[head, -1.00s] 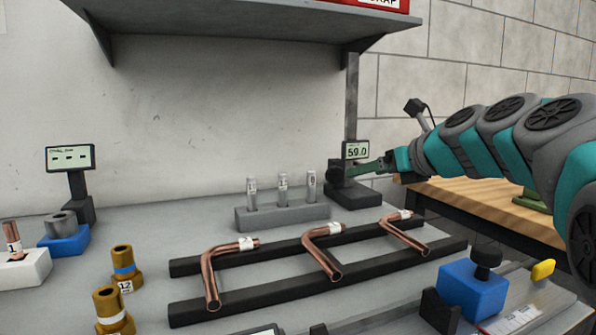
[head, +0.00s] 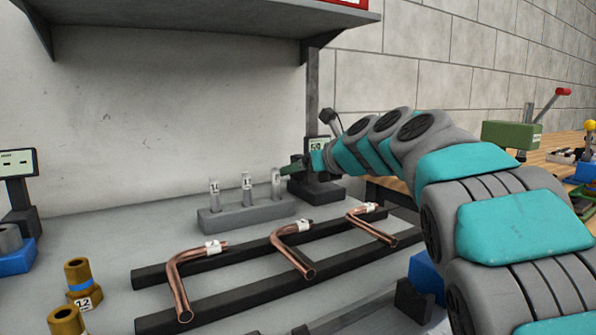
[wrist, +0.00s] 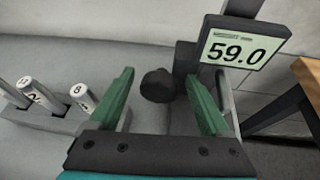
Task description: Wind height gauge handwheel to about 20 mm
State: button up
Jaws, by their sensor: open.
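The height gauge stands at the back right of the bench, a dark post (head: 312,90) on a dark base (head: 322,192). Its display (wrist: 241,48) reads 59.0 in the wrist view; in the head view the display (head: 318,145) is partly covered by my arm. The dark round handwheel (wrist: 158,85) shows in the wrist view, ahead of and between my green fingers. My gripper (wrist: 162,92) is open and holds nothing. In the head view my gripper (head: 290,169) is at the gauge, and the handwheel is hidden. I cannot tell whether the fingers touch it.
A grey block (head: 245,216) with labelled pins stands close left of my gripper; it also shows in the wrist view (wrist: 45,117). Bent copper tubes (head: 300,250) lie on dark rails in front. A wooden bench (wrist: 308,75) is at right. A shelf (head: 190,15) hangs above.

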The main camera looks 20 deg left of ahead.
grip_shut()
dwell(0.7)
